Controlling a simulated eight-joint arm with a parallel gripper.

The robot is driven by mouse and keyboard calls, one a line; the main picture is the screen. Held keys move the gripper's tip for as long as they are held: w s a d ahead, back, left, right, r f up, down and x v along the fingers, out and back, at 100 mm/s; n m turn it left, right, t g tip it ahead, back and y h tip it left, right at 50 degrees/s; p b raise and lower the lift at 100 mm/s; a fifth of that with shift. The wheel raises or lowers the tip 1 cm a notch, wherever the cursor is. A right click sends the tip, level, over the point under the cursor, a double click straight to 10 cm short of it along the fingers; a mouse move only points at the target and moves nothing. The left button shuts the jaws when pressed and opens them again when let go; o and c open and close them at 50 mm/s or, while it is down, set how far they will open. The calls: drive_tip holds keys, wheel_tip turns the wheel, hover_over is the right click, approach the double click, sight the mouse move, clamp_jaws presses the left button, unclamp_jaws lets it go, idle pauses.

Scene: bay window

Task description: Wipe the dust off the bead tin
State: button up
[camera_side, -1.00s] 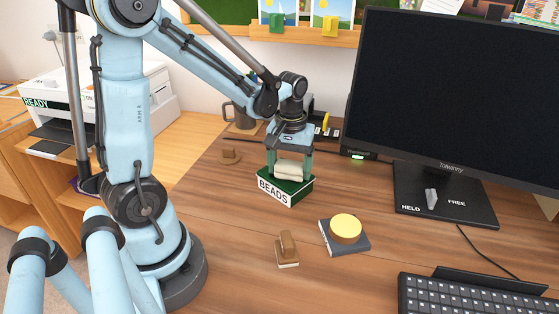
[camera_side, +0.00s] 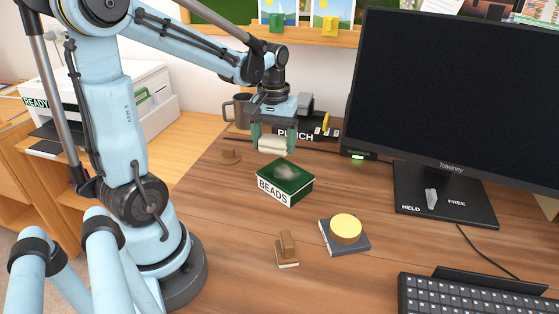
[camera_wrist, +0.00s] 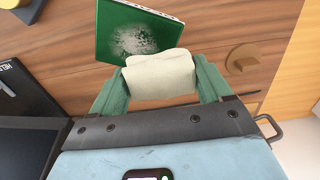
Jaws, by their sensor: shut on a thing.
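The bead tin (camera_side: 284,182) is a green box with a white "BEADS" label on its front. It stands on the desk, and a grey dust patch shows on its lid. In the wrist view the tin's green lid (camera_wrist: 112,20) has the speckled grey patch in its middle. My gripper (camera_side: 273,142) is shut on a cream folded cloth (camera_side: 272,146). The cloth is above and behind the tin, apart from it. In the wrist view the cloth (camera_wrist: 160,75) sits between the two green fingers and covers a little of the lid's near edge.
A dark block labelled "PUNCH" (camera_side: 310,134) and a mug (camera_side: 238,110) stand behind. A wooden knobbed piece (camera_side: 231,155) is left of the tin. A stamp-like wooden block (camera_side: 287,248) and a yellow disc (camera_side: 346,228) on a dark pad lie in front. The monitor (camera_side: 455,90) stands right.

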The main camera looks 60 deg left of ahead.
sight(274, 138)
drive_tip(key=shift+r, duration=1.7)
